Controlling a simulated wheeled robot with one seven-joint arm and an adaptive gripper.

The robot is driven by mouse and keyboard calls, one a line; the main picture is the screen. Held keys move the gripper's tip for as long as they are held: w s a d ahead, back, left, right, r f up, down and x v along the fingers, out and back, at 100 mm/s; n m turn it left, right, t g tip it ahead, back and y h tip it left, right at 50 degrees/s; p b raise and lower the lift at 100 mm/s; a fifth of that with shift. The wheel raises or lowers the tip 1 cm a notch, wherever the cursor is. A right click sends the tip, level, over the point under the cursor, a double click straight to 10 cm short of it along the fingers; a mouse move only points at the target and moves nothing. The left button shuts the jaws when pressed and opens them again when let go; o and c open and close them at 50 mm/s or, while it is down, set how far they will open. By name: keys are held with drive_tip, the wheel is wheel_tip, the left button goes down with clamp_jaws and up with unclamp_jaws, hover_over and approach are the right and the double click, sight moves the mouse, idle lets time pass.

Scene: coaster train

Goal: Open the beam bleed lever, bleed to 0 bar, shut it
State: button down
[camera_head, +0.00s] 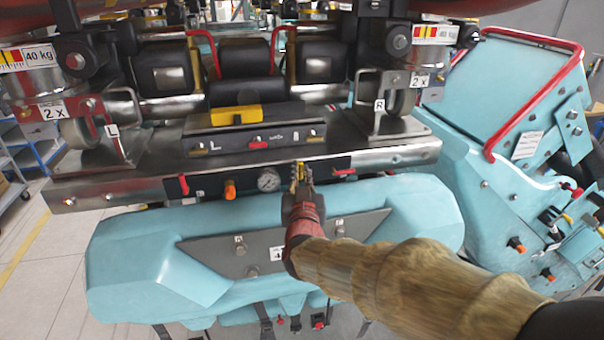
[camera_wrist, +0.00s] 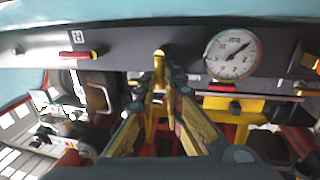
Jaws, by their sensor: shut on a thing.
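My gripper (camera_head: 299,172) reaches the front face of the metal beam (camera_head: 100,197), just right of the round pressure gauge (camera_head: 268,180). In the wrist view the two fingers (camera_wrist: 160,75) converge on a small yellow lever (camera_wrist: 160,58) on the beam and are shut on it. The fingers hide part of the lever, so its exact angle is hard to tell. The gauge also shows in the wrist view (camera_wrist: 232,53), right of the fingers. Its black needle points up and to the right there; the numbers are too small to read.
An orange knob (camera_head: 230,190) and a red lever (camera_head: 183,185) sit on the beam left of the gauge. A panel with a yellow block (camera_head: 235,115) lies above. The turquoise bumper body (camera_head: 140,250) is below, and a turquoise seat unit (camera_head: 500,190) stands at right.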

drive_tip(key=shift+f, duration=0.15)
drive_tip(key=c, duration=2)
unclamp_jaws()
drive_tip(key=shift+o, duration=0.5)
drive_tip(key=shift+s, duration=0.15)
drive_tip(key=s, duration=1.1)
drive_tip(key=shift+s+d, duration=0.35)
drive_tip(key=shift+d, duration=0.1)
